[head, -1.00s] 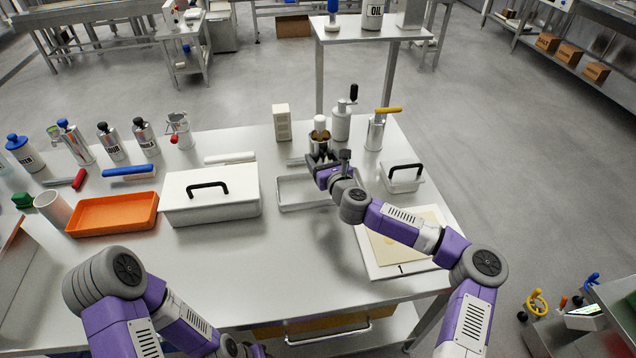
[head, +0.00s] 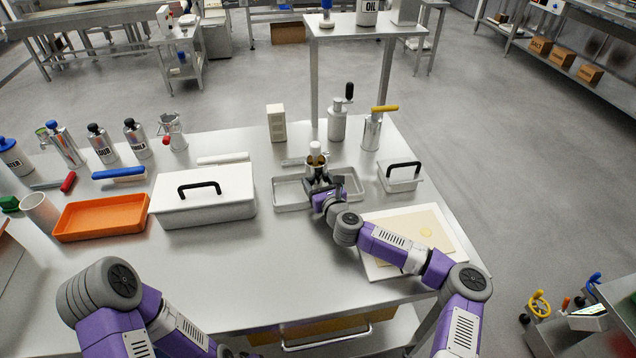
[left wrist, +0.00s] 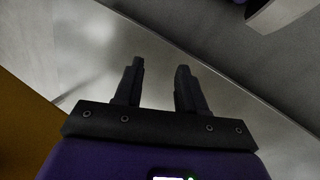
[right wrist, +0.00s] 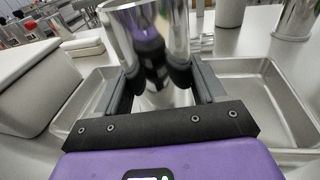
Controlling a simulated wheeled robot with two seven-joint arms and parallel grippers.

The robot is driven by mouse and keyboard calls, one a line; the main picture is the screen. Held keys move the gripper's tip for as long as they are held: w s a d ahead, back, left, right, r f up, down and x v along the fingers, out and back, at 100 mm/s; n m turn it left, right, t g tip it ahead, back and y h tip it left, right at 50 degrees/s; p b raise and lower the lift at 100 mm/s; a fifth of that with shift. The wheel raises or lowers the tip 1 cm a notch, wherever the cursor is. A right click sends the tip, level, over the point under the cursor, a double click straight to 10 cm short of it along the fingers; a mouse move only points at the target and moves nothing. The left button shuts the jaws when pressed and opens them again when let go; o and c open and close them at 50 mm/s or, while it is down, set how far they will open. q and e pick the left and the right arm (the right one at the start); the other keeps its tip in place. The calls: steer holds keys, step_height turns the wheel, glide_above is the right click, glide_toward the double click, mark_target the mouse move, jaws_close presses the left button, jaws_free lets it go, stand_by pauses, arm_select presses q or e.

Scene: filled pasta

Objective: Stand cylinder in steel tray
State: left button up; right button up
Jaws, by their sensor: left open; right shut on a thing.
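A shiny steel cylinder (head: 317,165) with a white top part is upright in my right gripper (head: 321,185). In the right wrist view the fingers (right wrist: 160,82) are shut around the mirror-like cylinder (right wrist: 150,35). The shallow steel tray (head: 292,208) lies on the table, and the cylinder is over its middle. The tray also shows on both sides of the gripper in the right wrist view (right wrist: 285,95). The cylinder's base is hidden, so I cannot tell whether it touches the tray floor. My left gripper (left wrist: 157,85) is open and empty by the table edge.
A white lidded box (head: 203,200) stands left of the tray, with an orange tray (head: 100,218) beyond it. A small lidded container (head: 400,178) and a white board (head: 440,262) are to the right. Pump bottle (head: 338,122) and yellow-handled can (head: 372,132) stand behind.

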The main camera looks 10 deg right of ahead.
steer(key=o, duration=0.6)
steer(key=shift+f, duration=0.15)
steer(key=o, duration=0.4)
steer(key=shift+r, duration=0.2)
steer(key=shift+s, duration=0.25)
steer(key=p+v, duration=0.2)
steer(key=v, duration=0.9)
steer(key=shift+s+d, duration=0.1)
steer(key=shift+s, duration=0.15)
